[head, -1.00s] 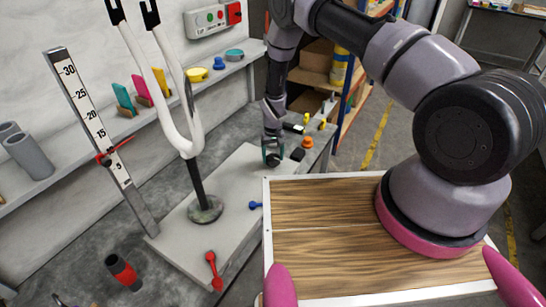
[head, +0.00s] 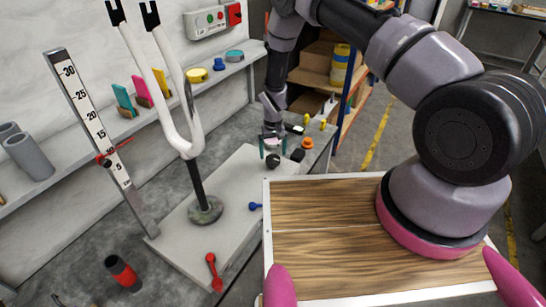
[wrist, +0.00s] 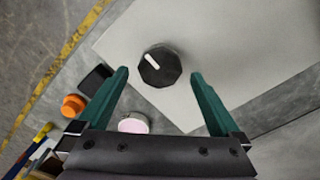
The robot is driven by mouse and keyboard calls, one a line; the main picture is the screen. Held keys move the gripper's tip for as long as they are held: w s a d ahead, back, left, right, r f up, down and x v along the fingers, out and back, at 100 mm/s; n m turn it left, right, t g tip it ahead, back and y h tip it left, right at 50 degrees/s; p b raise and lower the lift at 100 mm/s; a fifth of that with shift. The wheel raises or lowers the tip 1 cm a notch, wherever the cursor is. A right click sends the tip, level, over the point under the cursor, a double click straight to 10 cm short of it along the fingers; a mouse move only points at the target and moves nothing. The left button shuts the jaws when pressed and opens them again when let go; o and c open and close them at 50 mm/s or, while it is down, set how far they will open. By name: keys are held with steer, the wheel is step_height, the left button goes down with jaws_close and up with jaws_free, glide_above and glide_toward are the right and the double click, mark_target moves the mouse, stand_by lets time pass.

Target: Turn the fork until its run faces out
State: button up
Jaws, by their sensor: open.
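The white fork (head: 179,138) stands upright with its two legs up, its dark stem in a round base (head: 205,210) on the pale grey board. A dark grey streak (head: 188,95) shows on its right leg; I cannot tell whether this is the run. A black many-sided knob (wrist: 160,66) with a white pointer line sits on the board; it also shows in the head view (head: 272,161). My gripper (head: 273,148) is open and empty above the knob. In the wrist view the knob lies between and beyond the green fingers (wrist: 161,75), apart from both.
An orange knob (head: 307,143) and a dark block (head: 297,155) are right of my gripper. A ruler post (head: 92,118) stands left of the fork. A red lever (head: 213,270) and a blue one (head: 255,206) are on the board's near side. A shelf runs behind.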

step_height(320, 180, up, 8)
stand_by(0.5)
step_height(320, 180, up, 19)
steer(key=m+t+y, duration=0.1)
steer(key=m, duration=0.1)
glide_above(273, 158)
steer(key=w+d, duration=0.2)
steer(key=d, duration=0.2)
steer(key=s+d+r+m+t, duration=0.1)
steer(key=s+d+r, duration=0.15)
steer(key=r, duration=0.65)
steer(key=s+d+r+t, duration=0.1)
steer(key=d+r, duration=0.3)
steer(key=r, duration=0.4)
steer(key=s+d+r+m+t+y, duration=0.1)
steer(key=s+d+r, duration=0.2)
steer(key=s+r, duration=0.35)
steer(key=s+d+r+m+t, duration=0.1)
steer(key=s+d+r, duration=0.3)
steer(key=s+r, duration=0.25)
steer(key=s+d+r+t, duration=0.1)
steer(key=s+r, duration=0.1)
steer(key=s, duration=0.4)
steer(key=s+d+r+m+t, duration=0.1)
steer(key=s+d+r, duration=0.1)
steer(key=s, duration=0.5)
steer(key=shift+r, duration=0.3)
steer(key=shift+s+a, duration=0.1)
